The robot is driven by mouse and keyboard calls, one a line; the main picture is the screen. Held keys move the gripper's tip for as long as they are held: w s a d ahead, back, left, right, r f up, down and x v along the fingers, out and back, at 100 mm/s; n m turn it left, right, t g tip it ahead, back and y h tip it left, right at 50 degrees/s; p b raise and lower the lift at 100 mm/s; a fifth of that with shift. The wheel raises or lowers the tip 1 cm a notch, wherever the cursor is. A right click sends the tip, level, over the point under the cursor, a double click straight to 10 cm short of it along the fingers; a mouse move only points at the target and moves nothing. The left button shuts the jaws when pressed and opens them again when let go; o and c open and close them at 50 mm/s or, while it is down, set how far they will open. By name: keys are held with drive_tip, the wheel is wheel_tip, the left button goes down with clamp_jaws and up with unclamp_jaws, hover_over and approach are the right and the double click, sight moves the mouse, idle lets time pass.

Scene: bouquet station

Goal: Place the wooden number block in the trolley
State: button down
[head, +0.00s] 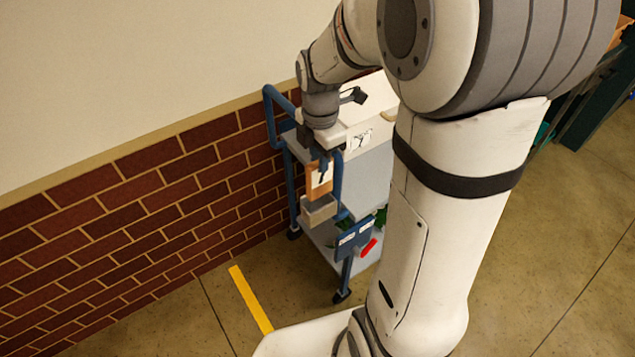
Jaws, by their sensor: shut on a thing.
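The wooden number block (314,189) is orange-brown, with a white face bearing a dark mark that is too small to read. It hangs upright below my gripper (319,158), which is shut on its upper end. The fingertips are small and partly hidden. The trolley (340,208) has a blue frame and grey shelves and stands against the brick wall. The block is at the trolley's near left end, just above a small grey-beige box (319,212). I cannot tell whether block and box touch. My arm hides the trolley's right side.
A white box (372,103) with a dark item on it stands on the trolley's top. Green leaves and a red item (368,246) show near the lower shelf. A yellow floor stripe (250,298) lies in front.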

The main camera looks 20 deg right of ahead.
sight(320, 184)
wheel_tip(320, 184, down, 9)
drive_tip(key=shift+r, duration=0.15)
idle(0.4)
drive_tip(key=shift+f, duration=0.25)
drive_tip(key=c, duration=1.3)
unclamp_jaws()
drive_tip(key=shift+r, duration=0.1)
drive_tip(key=shift+c, duration=0.2)
